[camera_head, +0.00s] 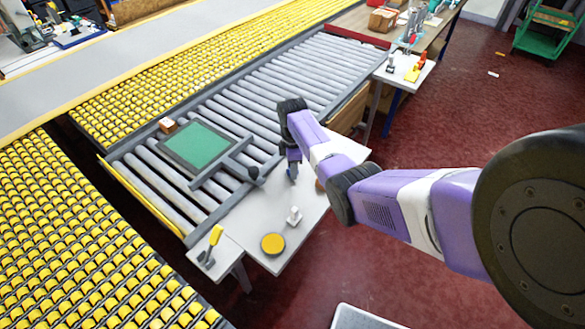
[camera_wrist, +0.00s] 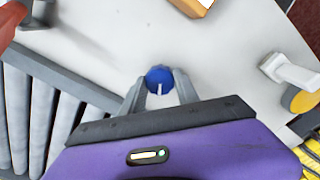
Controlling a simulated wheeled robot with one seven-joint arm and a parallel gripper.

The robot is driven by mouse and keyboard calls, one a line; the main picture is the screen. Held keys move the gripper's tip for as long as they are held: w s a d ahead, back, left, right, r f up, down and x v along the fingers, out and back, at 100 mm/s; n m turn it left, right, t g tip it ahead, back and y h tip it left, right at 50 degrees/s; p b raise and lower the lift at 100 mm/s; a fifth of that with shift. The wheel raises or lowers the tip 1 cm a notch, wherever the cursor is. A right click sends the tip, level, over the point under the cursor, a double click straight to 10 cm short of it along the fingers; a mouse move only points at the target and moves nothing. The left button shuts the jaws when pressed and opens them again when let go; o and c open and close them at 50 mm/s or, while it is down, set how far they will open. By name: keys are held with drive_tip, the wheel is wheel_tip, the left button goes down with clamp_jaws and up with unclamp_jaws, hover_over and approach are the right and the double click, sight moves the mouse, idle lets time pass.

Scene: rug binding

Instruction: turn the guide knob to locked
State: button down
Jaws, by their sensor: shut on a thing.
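The guide knob (camera_wrist: 158,76) is a round blue knob on the pale worktop in the wrist view. A short white mark on it points toward my gripper's body, down in the picture. My gripper (camera_wrist: 160,88) has its two grey fingers closed on either side of the knob. In the head view my gripper (camera_head: 291,172) reaches down to the white side table (camera_head: 258,235); the knob is hidden or too small to make out there. I see no readable locked label.
A roller conveyor (camera_head: 290,85) with a green plate (camera_head: 200,145) and a grey bar lies left of my gripper. A yellow disc (camera_head: 272,244), a small white fixture (camera_head: 294,215) and a yellow-handled tool (camera_head: 213,240) are near the front. Red floor is open at right.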

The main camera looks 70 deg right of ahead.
drive_tip(key=c, duration=0.9)
unclamp_jaws()
drive_tip(key=shift+r, duration=0.1)
drive_tip(key=shift+r+b, duration=0.5)
drive_tip(key=shift+r, duration=3.3)
